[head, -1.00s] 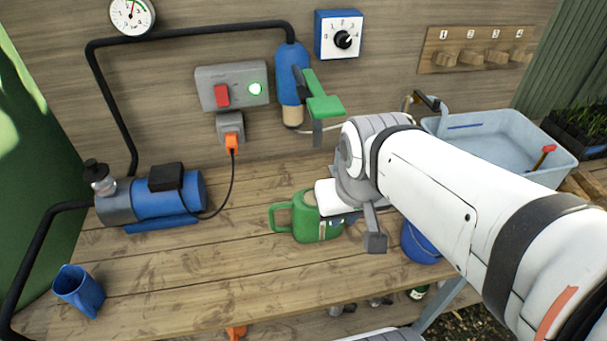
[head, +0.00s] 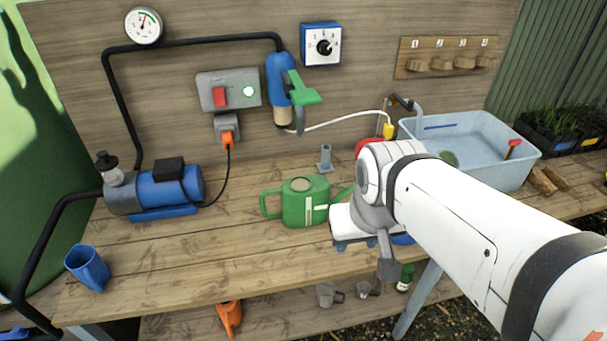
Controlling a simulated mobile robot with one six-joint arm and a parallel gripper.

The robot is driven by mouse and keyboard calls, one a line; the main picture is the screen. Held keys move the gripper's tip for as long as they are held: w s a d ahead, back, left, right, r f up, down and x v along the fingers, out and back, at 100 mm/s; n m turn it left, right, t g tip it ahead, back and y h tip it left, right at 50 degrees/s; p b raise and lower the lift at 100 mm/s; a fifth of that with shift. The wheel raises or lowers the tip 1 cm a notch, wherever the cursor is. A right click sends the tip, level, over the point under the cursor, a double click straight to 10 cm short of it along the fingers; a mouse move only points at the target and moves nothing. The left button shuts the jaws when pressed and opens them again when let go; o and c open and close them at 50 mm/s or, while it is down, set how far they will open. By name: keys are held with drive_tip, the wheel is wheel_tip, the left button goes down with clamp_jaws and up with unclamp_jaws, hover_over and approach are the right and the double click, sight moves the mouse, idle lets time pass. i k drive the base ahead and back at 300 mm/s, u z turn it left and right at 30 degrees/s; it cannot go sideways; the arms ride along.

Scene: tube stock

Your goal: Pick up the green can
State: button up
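The green can (head: 293,212), a watering can with a handle at its left and a spout at its right, stands upright on the wooden bench. A pale label strip shows on its front. My gripper (head: 346,243) is just right of the can, at the end of my white arm, with its white body over the bench by the spout. A gap shows between it and the can's body; whether it touches the spout I cannot tell. The fingers are mostly hidden by the gripper body and wrist, so their opening does not show.
A blue pump (head: 168,187) and a blue jug (head: 88,268) are at left. A small grey stand (head: 325,158) is behind the can. A pale blue basin (head: 490,172) is at right, partly behind my arm. The bench in front of the can is clear.

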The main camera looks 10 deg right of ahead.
sight(305, 202)
drive_tip(key=z, duration=1.35)
drive_tip(key=k, duration=1)
drive_tip(key=u, duration=0.9)
drive_tip(key=i, duration=1)
drive_tip(key=u, duration=0.05)
